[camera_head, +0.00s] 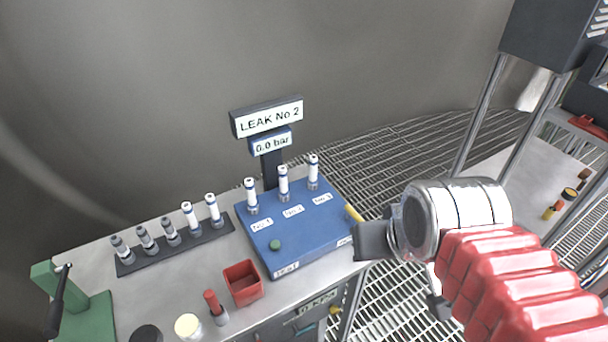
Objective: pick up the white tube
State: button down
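Several tubes with white upper parts are in view. Two white tubes, one (189,216) and another (212,208), stand upright at the right end of a dark rack (205,238) on the bench. Three more stand on a blue box, at No.1 (251,195), No.2 (284,183) and No.3 (313,172). My gripper (368,241) is off the right side of the blue box, apart from all the tubes. Its fingers are seen side-on as a dark block, so their opening is hidden. No tube shows in it.
The blue box (318,229) has a green button and a sign post (270,160) behind it, reading LEAK No 2 and 0.0 bar. Grey tubes (146,240) fill the rack's left end. A red bin (243,284), red-topped item (215,306) and green stand (95,312) are nearby.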

aim_at(282, 172)
jog(key=k, duration=1.35)
jog(key=u, duration=0.15)
jog(key=i, duration=0.55)
jog(key=u, duration=0.75)
jog(key=i, duration=0.8)
jog(key=u, duration=0.5)
